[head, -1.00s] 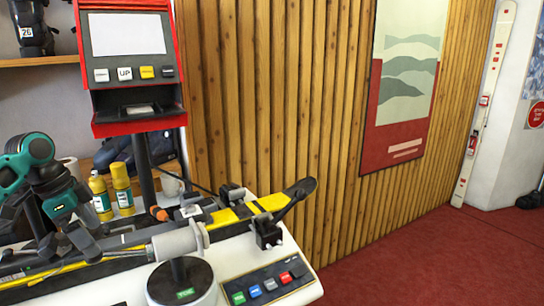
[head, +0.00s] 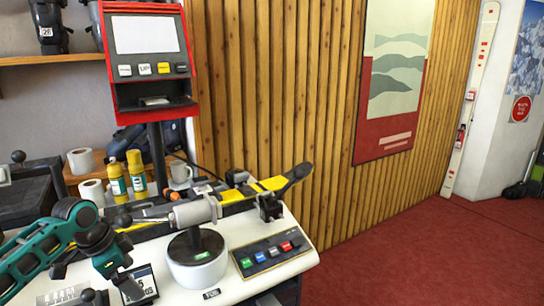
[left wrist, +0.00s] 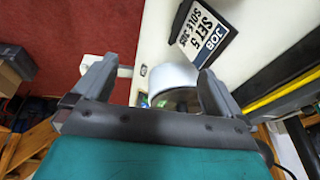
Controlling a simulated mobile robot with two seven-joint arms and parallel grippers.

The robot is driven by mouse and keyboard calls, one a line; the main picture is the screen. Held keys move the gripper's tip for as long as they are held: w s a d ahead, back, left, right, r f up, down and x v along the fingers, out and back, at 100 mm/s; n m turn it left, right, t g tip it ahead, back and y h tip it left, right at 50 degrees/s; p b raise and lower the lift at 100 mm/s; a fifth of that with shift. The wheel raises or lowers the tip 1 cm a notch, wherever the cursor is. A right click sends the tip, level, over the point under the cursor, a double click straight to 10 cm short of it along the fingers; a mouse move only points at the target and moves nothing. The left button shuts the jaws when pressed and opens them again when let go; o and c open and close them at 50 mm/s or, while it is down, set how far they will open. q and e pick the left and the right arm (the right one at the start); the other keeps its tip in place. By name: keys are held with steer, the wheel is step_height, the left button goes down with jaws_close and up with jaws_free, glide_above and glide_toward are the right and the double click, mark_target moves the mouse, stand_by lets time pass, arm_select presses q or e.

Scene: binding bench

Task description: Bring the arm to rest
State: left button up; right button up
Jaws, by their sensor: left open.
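My left arm is teal and dark grey and comes in from the left in the head view. My left gripper (head: 112,290) is low at the front of the bench, beside the job card (head: 140,285). In the left wrist view the gripper's two grey fingers (left wrist: 155,88) are wide apart with nothing held between them. The job card (left wrist: 207,30) and a white round pot (left wrist: 172,76) lie beyond the fingertips. My right gripper does not show.
A red screen stand (head: 148,85) rises behind. Red carpet (head: 400,250) is open at right.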

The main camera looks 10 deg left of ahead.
arm_select(q)
steer(key=s+d+f+n+t, duration=0.15)
steer(key=s+d+f, duration=0.25)
steer(key=d+f, duration=0.7)
steer(key=s+d+f+n+t, duration=0.2)
steer(key=s+d, duration=0.3)
steer(key=s, duration=0.3)
steer(key=s+d+f+n+t, duration=0.3)
steer(key=s+d+t, duration=0.1)
steer(key=s, duration=0.4)
steer(key=shift+d+f, duration=0.25)
steer(key=shift+d, duration=0.55)
steer(key=shift+c, duration=0.5)
